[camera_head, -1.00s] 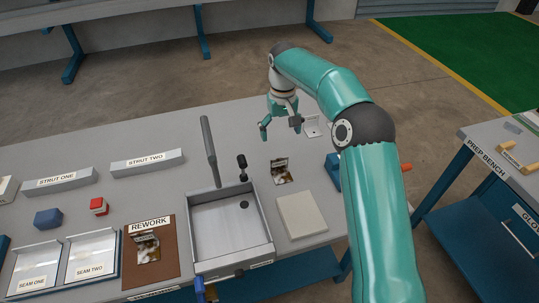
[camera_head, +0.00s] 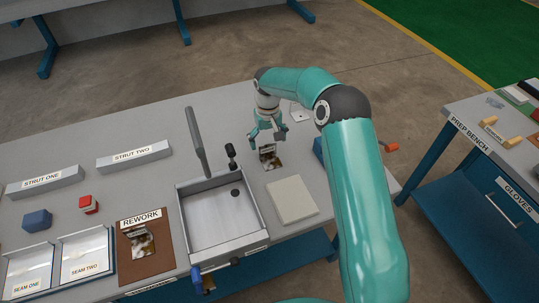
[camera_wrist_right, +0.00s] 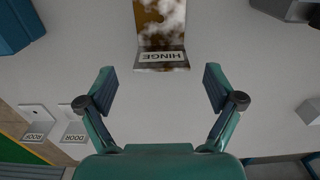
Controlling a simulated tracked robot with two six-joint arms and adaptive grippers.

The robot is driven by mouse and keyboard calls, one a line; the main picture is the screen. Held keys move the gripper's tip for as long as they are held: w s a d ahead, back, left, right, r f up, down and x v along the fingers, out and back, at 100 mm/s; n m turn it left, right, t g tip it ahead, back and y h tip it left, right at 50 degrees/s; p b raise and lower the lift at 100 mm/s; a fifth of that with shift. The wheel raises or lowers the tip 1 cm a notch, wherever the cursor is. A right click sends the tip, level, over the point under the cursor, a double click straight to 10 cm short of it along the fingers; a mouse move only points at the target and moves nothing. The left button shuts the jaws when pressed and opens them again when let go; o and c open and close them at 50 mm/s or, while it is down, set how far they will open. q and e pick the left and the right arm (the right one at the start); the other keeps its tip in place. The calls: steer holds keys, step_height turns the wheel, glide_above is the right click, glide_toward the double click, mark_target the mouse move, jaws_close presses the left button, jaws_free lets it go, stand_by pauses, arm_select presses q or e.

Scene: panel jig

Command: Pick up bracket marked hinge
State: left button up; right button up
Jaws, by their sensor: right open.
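The bracket marked hinge (camera_wrist_right: 162,58) has a blotched brown-and-white plate and a grey labelled flange, its text upside down in the right wrist view. In the head view the bracket (camera_head: 268,160) lies on the bench, right of the sink-like tray. My right gripper (camera_head: 266,138) is just behind and above it, fingers pointing down. In the right wrist view my right gripper (camera_wrist_right: 160,82) is open and empty, with the bracket ahead of its fingertips, apart from them. My left gripper is out of view.
A pale square plate (camera_head: 291,199) lies in front of the bracket, and the metal tray (camera_head: 184,215) stands to its left. A small black-knobbed post (camera_head: 232,158) rises close by on the left. Two other labelled brackets (camera_wrist_right: 72,128) lie at lower left in the wrist view.

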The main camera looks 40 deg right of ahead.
mark_target(268, 156)
step_height(268, 156, down, 4)
steer(key=shift+r+p, duration=0.25)
steer(key=shift+p, duration=0.5)
steer(key=shift+f, duration=0.7)
steer(key=shift+w, duration=0.1)
steer(key=c, duration=1.3)
steer(key=shift+r, duration=0.15)
